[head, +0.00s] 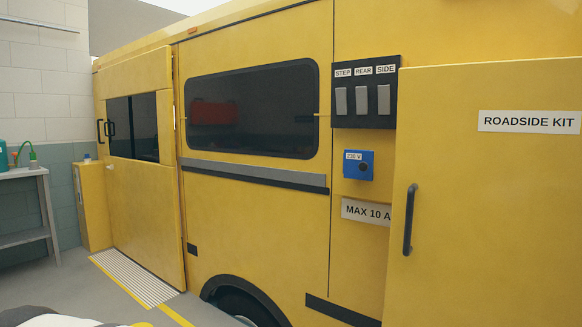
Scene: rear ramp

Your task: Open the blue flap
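The blue flap (352,171) is a small square blue cover on the side of the yellow vehicle, with a "230 V" label on its upper left. Neither of my grippers is in view.
A dark panel (345,119) holds switches labelled STEP, REAR and SIDE. A yellow "ROADSIDE KIT" door (480,220) with a black handle (410,219) stands close on the right. A sliding door, step plate (135,279) and bench (24,172) are at left.

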